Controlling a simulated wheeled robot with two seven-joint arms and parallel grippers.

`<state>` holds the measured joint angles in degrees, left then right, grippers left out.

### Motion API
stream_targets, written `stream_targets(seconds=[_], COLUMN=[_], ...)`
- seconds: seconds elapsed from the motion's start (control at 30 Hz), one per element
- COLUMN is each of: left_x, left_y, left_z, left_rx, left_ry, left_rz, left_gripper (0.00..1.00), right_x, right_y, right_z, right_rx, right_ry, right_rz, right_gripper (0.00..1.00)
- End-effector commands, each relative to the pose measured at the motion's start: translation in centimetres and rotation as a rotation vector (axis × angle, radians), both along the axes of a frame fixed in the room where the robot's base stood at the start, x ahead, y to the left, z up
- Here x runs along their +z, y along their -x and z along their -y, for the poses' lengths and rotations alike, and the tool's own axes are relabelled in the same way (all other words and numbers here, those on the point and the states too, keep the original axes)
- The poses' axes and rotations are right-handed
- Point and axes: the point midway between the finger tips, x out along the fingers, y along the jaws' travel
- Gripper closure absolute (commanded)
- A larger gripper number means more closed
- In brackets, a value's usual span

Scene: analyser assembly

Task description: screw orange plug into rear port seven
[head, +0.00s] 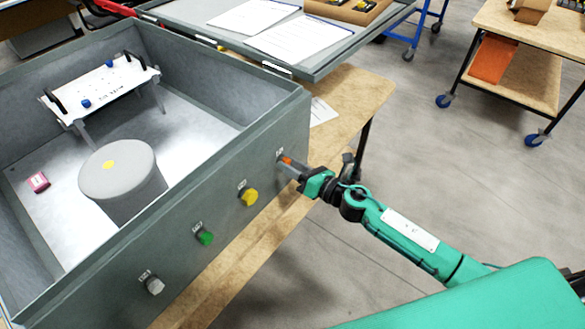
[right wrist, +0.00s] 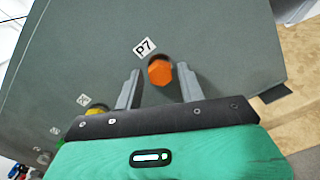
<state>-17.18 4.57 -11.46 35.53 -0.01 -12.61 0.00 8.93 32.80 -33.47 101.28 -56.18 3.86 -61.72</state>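The orange plug (head: 286,160) sits at the rear port on the grey case wall, the one nearest the right corner. In the right wrist view the orange plug (right wrist: 161,72) shows a faceted head just below a white label (right wrist: 146,47) reading P7. My right gripper (head: 291,166) is at this plug. In the right wrist view its two fingers (right wrist: 158,75) stand on either side of the plug, with a gap showing on both sides, so it is open. How deep the plug sits is hidden. My left gripper is not in view.
Yellow (head: 250,197), green (head: 206,237) and white (head: 155,285) plugs line the same wall. Inside the open case (head: 215,105) stand a grey cylinder (head: 118,178) and a white board (head: 100,88). A wooden table edge (head: 225,290) runs below the wall.

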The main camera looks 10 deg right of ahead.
Motion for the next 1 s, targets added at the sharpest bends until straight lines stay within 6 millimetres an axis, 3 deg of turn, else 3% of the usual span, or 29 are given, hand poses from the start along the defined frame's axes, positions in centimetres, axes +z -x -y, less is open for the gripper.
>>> stream_targets(seconds=[0.03, 0.23, 0.47, 1.0], left_x=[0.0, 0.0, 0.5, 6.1], left_y=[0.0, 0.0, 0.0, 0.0], left_z=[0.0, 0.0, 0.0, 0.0], left_rx=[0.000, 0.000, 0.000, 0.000], left_ry=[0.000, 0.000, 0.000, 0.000], left_rz=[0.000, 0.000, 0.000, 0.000], left_gripper=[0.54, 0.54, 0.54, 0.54], right_x=[0.0, 0.0, 0.1, 0.5], right_y=[0.0, 0.0, 0.0, 0.0], right_z=[0.0, 0.0, 0.0, -0.1], right_rx=[0.000, 0.000, 0.001, -0.001], right_ry=[-0.001, -0.003, -0.047, -0.815], right_rz=[-0.001, -0.002, -0.038, -0.636], right_gripper=[0.61, 1.00, 1.00, 1.00])
